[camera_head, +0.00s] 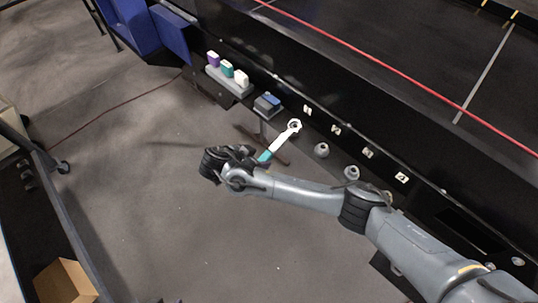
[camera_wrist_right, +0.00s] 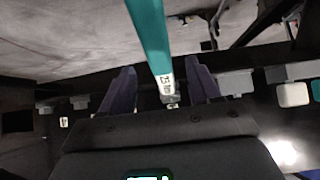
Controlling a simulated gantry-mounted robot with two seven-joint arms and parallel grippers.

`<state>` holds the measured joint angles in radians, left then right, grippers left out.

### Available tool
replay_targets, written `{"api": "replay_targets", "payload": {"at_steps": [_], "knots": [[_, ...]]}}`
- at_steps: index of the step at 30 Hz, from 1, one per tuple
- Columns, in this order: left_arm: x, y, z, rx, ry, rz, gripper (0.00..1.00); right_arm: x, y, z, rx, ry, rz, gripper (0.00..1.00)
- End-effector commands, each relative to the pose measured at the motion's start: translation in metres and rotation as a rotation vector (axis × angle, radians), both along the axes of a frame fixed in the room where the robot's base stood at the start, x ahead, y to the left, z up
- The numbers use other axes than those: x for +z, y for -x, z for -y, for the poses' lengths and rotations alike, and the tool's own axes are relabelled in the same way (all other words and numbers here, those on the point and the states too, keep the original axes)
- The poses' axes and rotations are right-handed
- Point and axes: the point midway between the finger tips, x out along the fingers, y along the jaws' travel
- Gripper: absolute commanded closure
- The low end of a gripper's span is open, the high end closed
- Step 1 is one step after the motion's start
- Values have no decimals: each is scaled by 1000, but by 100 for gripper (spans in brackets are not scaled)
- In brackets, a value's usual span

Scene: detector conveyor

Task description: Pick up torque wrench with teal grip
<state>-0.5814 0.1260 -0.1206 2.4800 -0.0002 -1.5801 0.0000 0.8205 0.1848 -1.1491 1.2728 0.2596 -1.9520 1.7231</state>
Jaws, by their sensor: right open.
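The torque wrench (camera_head: 286,137) shows in the head view beside the dark conveyor side, with a white shaft, a ring-shaped head and a teal grip (camera_head: 265,156). My right gripper (camera_head: 226,162) is at the grip end, partly covering the view of it. In the right wrist view, the teal grip (camera_wrist_right: 150,38) with a white printed label reaches down between the two dark fingers of my open right gripper (camera_wrist_right: 160,64). Gaps show on both sides of it near the fingers. What holds the wrench up is unclear. My left gripper is not in view.
A grey tray (camera_head: 246,95) holds purple, teal and white bottles at the conveyor side. A small blue-topped device (camera_head: 267,103) stands close to the wrench. Several grey knobs (camera_head: 321,150) line the conveyor side. A cardboard box (camera_head: 65,282) is lower left. The middle floor is clear.

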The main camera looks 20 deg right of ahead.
Motion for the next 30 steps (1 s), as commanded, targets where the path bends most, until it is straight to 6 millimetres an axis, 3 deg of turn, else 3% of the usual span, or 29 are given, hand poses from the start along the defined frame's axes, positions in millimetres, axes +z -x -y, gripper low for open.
{"api": "replay_targets", "payload": {"at_steps": [12, 22, 30], "knots": [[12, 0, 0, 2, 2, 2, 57, -33, -11, 29, -1, 1, -2, 38], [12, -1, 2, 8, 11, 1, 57, -37, -12, 33, 1, 0, -1, 38], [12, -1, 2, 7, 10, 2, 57, -37, -12, 33, 1, 0, -1, 80]]}}
